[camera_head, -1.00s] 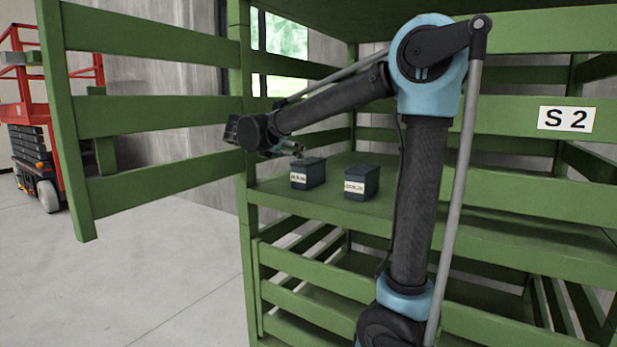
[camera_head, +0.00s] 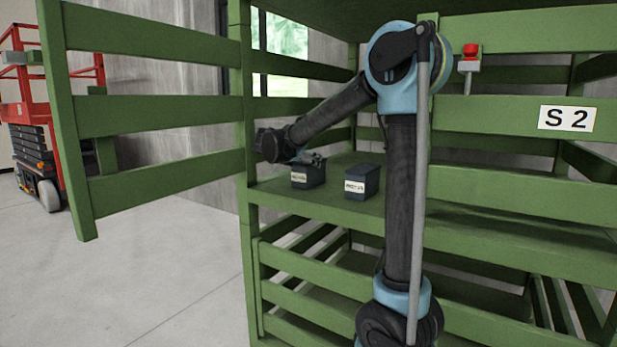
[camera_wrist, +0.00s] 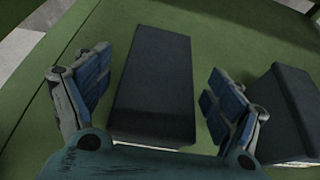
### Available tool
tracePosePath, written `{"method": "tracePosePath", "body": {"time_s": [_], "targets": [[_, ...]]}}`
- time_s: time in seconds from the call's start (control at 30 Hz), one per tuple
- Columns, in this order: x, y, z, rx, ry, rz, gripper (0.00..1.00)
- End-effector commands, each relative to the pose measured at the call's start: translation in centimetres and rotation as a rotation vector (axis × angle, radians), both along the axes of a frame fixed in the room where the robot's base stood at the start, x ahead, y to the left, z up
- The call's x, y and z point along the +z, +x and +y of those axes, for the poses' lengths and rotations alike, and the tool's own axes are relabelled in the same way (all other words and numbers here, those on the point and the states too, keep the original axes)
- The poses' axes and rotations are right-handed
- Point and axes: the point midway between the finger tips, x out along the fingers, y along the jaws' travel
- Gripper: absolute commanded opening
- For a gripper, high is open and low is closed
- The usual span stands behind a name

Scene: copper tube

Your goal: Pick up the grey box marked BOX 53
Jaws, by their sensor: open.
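Two dark grey boxes with white labels stand side by side on the green shelf (camera_head: 275,192); the lettering is too small to read for sure. My gripper (camera_head: 312,159) is over the left box (camera_head: 309,177). In the wrist view, my gripper (camera_wrist: 160,92) is open, with blue finger pads on either side of that box (camera_wrist: 152,82). Gaps show between box and pads; I cannot tell whether the fingertips reach below its top. The right box (camera_head: 361,181) stands apart, and in the wrist view it (camera_wrist: 290,105) is just beyond the right finger.
Green slatted rails and posts frame the shelf, with an open slatted panel (camera_head: 160,115) at left. A sign "S 2" (camera_head: 566,118) is on the right rail. A red signal button (camera_head: 470,50) stands behind. A red lift (camera_head: 35,120) is far left.

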Motion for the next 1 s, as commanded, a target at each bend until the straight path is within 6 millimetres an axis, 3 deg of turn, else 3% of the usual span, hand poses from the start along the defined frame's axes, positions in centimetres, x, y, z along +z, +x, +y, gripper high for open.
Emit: {"method": "tracePosePath", "body": {"time_s": [0.2, 0.43, 0.47, 0.7, 1.0], "targets": [[-1.1, 2.2, -1.4, -0.003, 0.001, -0.001, 0.86], [-1.3, 2.4, -1.5, 0.000, 0.001, -0.001, 0.86], [-1.2, 2.4, -1.5, 0.000, 0.001, -0.001, 0.84], [-1.3, 2.3, -1.4, 0.001, 0.001, 0.001, 0.29], [-1.4, 2.3, -1.3, 0.002, 0.002, 0.001, 0.24]]}}
